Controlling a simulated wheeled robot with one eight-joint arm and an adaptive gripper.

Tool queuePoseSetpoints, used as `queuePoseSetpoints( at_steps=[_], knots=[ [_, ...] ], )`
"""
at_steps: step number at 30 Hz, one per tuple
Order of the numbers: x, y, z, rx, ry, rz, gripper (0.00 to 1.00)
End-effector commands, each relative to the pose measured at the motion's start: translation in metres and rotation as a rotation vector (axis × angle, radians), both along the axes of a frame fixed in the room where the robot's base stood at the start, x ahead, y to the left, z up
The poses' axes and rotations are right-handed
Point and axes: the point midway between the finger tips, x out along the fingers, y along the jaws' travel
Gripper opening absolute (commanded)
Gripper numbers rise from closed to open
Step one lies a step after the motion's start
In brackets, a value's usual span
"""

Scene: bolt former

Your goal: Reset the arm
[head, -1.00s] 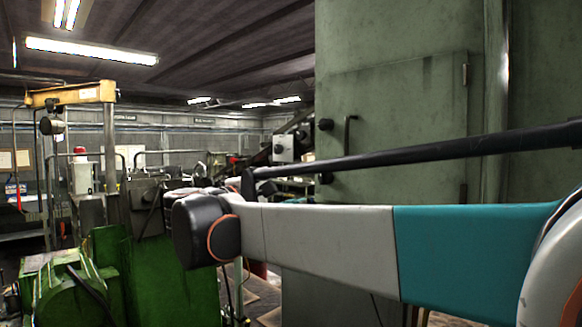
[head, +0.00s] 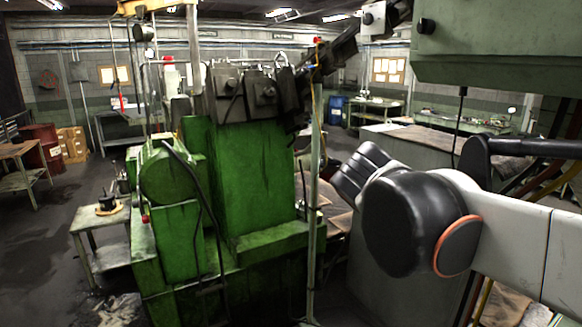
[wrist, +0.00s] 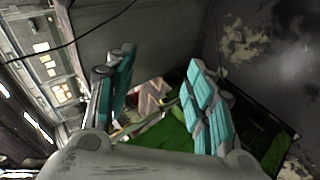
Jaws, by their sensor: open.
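My gripper (wrist: 160,100) shows in the wrist view with its two teal-padded fingers spread apart, open and with nothing between them. Behind the gap I see a green surface and part of a cluttered floor or bench. In the head view my white arm with its black joint reaches in from the right. The gripper itself cannot be made out in the head view.
A green machine (head: 225,185) stands left of my arm. A large grey-green cabinet (head: 490,50) hangs over the upper right. A small table (head: 98,218) stands at the left, with open floor beside it. A thin upright pole (head: 315,190) stands near my arm's joint.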

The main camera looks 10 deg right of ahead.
Motion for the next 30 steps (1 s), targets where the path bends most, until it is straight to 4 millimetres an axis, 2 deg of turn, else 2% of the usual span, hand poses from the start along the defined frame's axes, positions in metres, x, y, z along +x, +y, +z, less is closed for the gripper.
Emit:
queuePoseSetpoints(
  at_steps=[1, 6, 12, 15, 18, 21, 30],
  knots=[
    [-0.014, 0.004, -0.041, 0.065, -0.008, -0.005, 0.49],
    [-0.051, 0.029, -0.134, 0.304, -0.048, -0.016, 0.49],
    [-0.087, 0.066, -0.23, 0.579, -0.113, -0.045, 0.49],
    [-0.1, 0.081, -0.265, 0.69, -0.144, -0.062, 0.49],
    [-0.108, 0.093, -0.287, 0.772, -0.168, -0.075, 0.49],
    [-0.113, 0.1, -0.298, 0.819, -0.182, -0.084, 0.49],
    [-0.114, 0.103, -0.298, 0.839, -0.189, -0.087, 0.49]
  ],
)
